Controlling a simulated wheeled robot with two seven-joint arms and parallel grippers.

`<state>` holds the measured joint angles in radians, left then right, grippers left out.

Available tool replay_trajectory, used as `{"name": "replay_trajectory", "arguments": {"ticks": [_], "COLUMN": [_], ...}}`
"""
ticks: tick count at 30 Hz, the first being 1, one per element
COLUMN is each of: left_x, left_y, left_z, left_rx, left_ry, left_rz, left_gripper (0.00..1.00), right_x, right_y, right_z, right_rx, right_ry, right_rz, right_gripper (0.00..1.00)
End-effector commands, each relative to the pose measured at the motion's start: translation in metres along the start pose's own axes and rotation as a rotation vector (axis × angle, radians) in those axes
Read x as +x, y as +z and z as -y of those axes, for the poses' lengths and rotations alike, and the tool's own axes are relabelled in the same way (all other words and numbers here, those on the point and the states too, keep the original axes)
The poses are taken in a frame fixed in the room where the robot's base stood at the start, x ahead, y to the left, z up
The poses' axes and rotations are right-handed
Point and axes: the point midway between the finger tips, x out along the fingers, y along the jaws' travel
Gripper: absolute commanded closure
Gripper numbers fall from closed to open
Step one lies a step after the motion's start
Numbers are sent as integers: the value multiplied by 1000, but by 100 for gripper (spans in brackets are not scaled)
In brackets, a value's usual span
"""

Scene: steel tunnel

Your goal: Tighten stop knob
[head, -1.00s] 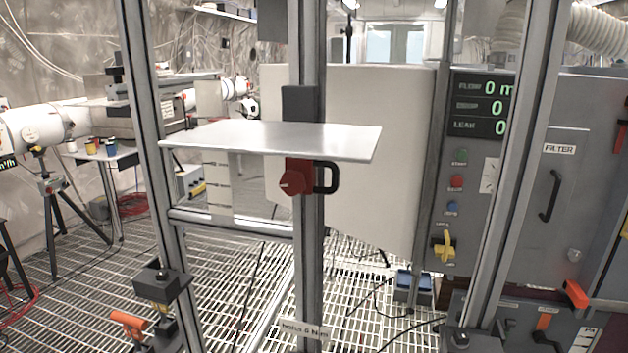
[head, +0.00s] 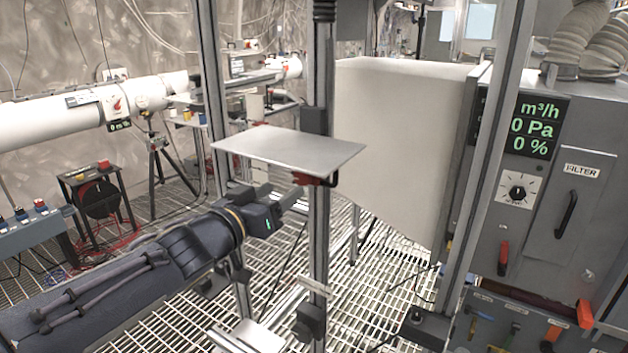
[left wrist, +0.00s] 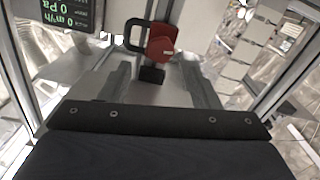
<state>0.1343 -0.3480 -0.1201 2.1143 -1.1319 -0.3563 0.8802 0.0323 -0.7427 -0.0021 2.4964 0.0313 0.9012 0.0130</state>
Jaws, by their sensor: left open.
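The red stop knob (head: 303,179) sits on the upright post (head: 319,235), just under a flat metal plate (head: 290,146). The plate partly hides it in the head view. In the left wrist view the red knob (left wrist: 163,42) shows clearly, with a black loop handle (left wrist: 133,36) beside it. My left gripper (head: 284,193) is open and empty, left of the post and below the plate. In the left wrist view its two fingers (left wrist: 160,78) point toward the knob, which lies ahead of them, with a visible gap. My right gripper is not in view.
A large pale box (head: 395,150) stands behind the post. A grey filter cabinet (head: 562,150) with a display is at the right. Another frame upright (head: 493,130) stands before it. A blue-grey box with buttons (head: 35,228) is at the left. The floor is open grating.

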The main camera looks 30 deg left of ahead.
Motion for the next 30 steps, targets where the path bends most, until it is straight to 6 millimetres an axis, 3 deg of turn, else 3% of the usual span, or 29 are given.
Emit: {"name": "replay_trajectory", "arguments": {"ticks": [10, 22, 30], "left_x": [53, 63, 63], "left_y": [3, 1, 2], "left_z": [1, 0, 0], "left_rx": [0, -1, 0], "left_ry": [-1, -2, -2], "left_rz": [2, 1, 1], "left_gripper": [44, 44, 78], "right_x": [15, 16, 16], "right_y": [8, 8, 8], "right_z": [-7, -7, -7], "right_rx": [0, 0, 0], "right_ry": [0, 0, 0], "right_rz": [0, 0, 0], "right_gripper": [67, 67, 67]}}
